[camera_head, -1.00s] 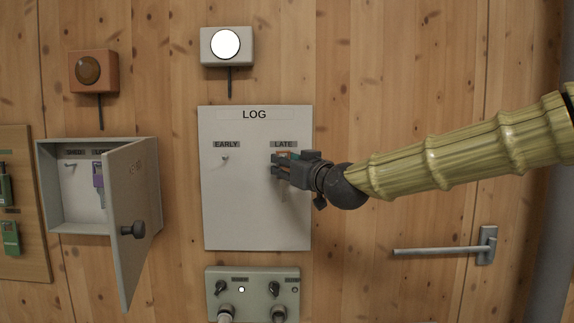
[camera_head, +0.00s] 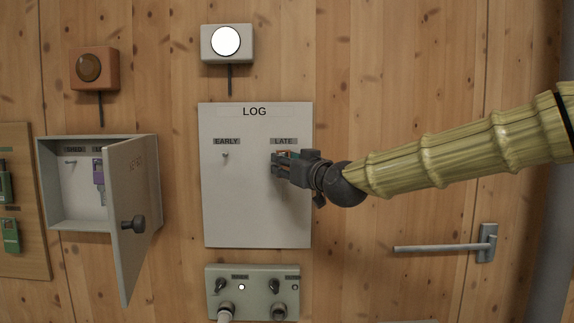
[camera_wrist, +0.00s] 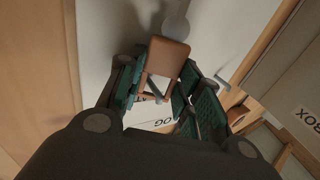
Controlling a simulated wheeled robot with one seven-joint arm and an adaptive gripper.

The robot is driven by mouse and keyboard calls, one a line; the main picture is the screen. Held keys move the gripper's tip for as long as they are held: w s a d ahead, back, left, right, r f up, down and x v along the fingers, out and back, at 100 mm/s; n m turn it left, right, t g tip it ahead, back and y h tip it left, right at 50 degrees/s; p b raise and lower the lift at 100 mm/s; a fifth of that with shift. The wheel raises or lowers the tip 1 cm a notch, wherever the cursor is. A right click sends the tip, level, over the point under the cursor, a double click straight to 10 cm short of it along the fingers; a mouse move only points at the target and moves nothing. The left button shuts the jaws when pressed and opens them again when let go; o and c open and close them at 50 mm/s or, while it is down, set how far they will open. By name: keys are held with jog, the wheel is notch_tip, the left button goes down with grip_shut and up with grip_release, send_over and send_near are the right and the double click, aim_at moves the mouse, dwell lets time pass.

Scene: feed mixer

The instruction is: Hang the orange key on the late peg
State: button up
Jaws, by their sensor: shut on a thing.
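My gripper (camera_head: 282,164) is at the LOG board (camera_head: 240,215), just below the LATE label (camera_head: 284,141). It is shut on the orange key, which shows in the wrist view (camera_wrist: 168,55) between the green finger pads. In the head view my fingers hide nearly all of the key. The early peg (camera_head: 225,155) is bare, to the left under the EARLY label.
A control panel (camera_head: 252,297) is below the board. A lit white lamp (camera_head: 226,41) is above. A door handle (camera_head: 445,248) is at the right.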

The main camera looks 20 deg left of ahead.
jog(key=o, duration=1.1)
jog(key=shift+a, duration=0.1)
jog(key=shift+w, duration=0.1)
